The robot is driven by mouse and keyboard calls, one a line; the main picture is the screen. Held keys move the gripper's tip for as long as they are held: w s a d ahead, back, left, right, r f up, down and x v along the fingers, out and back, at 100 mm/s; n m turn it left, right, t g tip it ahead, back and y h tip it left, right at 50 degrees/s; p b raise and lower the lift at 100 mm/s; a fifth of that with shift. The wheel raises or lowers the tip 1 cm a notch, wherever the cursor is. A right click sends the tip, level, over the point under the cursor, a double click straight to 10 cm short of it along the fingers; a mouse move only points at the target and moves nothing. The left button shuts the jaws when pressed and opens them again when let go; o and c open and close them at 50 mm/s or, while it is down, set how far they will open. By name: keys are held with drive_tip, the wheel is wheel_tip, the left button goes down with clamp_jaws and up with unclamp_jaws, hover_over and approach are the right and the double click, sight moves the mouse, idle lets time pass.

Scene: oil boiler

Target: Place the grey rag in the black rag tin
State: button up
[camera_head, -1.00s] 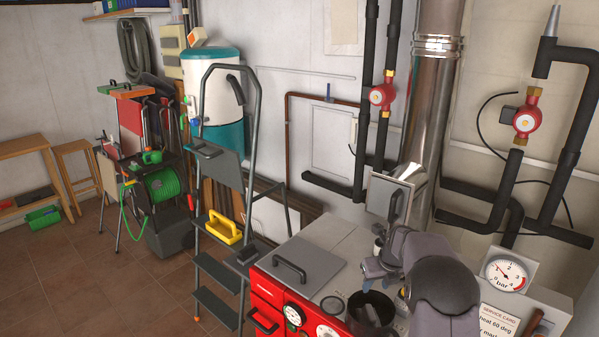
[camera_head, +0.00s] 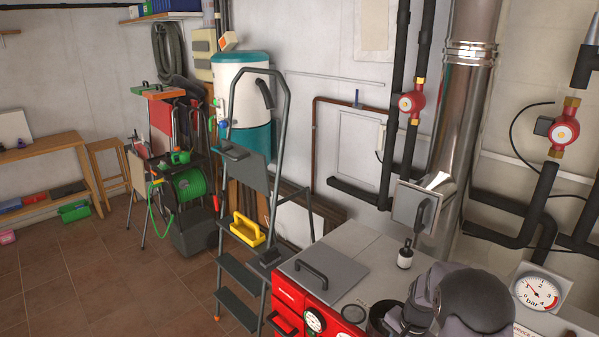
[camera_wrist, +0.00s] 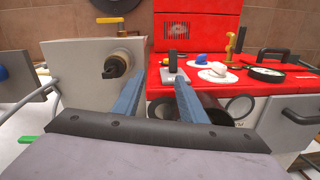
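In the head view a black round open tin (camera_head: 376,316) stands on the boiler top, partly covered by my wrist. I cannot tell whether anything lies in it. My gripper (camera_wrist: 160,78) shows in the wrist view as two blue-grey fingers set apart, with no object visible between their tips. In the head view its fingers are hidden behind my bulky grey wrist, beside the tin. I cannot make out the grey rag in either view. A dark cylinder (camera_wrist: 216,112) lies behind the right finger in the wrist view; I cannot tell whether it is the tin.
A grey handled plate (camera_head: 322,272) lies on the boiler top. A small white pot with a black handle (camera_head: 405,257) stands behind the tin. A dial gauge (camera_head: 536,291) is at the right. A stepladder (camera_head: 240,282) with a yellow caddy stands left of the boiler.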

drive_tip(key=s+a+r+n+g+b, duration=0.1)
drive_tip(key=s+a+n, duration=0.35)
drive_tip(key=s, duration=0.75)
drive_tip(key=s+a+r+n+g+b, duration=0.1)
drive_tip(key=s+a+r+n+g, duration=0.3)
drive_tip(key=s, duration=0.7)
drive_tip(key=t, duration=0.1)
drive_tip(key=a+n+t+b, duration=0.1)
drive_tip(key=t, duration=0.1)
drive_tip(key=w+a+r+n+t+b, duration=0.1)
drive_tip(key=shift+a+r+t+h, duration=0.1)
drive_tip(key=shift+t+h, duration=0.2)
drive_tip(key=shift+t, duration=0.1)
drive_tip(key=shift+b, duration=0.35)
wheel_tip(320, 180, down, 70)
drive_tip(key=b, duration=7)
